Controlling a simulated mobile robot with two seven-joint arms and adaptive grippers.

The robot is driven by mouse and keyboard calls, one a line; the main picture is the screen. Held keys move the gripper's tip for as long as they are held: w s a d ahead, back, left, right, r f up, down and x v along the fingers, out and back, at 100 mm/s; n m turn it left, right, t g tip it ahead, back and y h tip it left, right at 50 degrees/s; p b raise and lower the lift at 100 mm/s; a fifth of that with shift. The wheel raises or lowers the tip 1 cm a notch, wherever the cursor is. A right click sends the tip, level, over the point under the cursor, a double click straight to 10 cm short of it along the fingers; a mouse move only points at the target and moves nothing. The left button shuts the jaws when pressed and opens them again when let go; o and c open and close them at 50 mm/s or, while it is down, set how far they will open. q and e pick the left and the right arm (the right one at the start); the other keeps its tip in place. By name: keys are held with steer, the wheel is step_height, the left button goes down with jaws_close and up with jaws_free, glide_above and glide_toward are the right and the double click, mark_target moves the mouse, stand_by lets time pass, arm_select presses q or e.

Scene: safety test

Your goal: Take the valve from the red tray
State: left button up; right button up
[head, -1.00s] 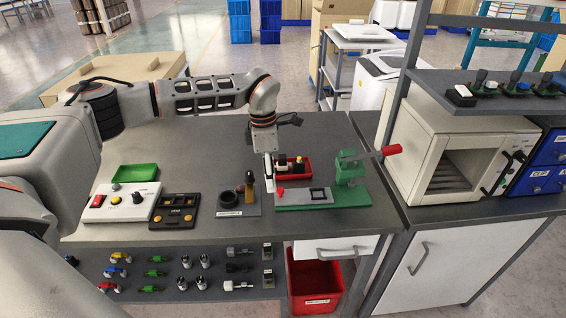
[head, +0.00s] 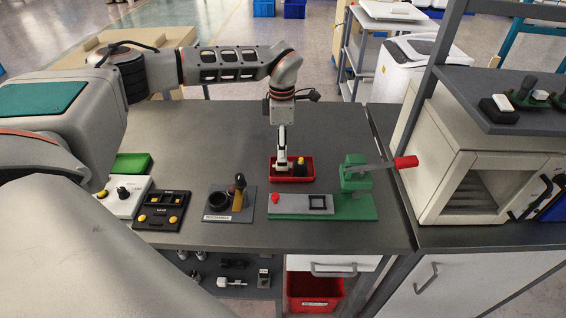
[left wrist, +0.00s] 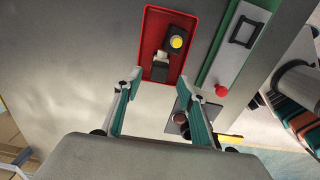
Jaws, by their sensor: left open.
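The red tray (head: 310,176) lies on the grey bench in the head view, behind the green fixture. My right gripper is in no view.
A small board with a dark ring (head: 219,202), a black panel (head: 163,210) and a green tray (head: 131,163) lie to the left. The bench behind the tray is clear.

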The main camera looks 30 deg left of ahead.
arm_select(q)
steer(key=shift+f, duration=2.35)
jaws_close()
steer(key=shift+r, duration=0.15)
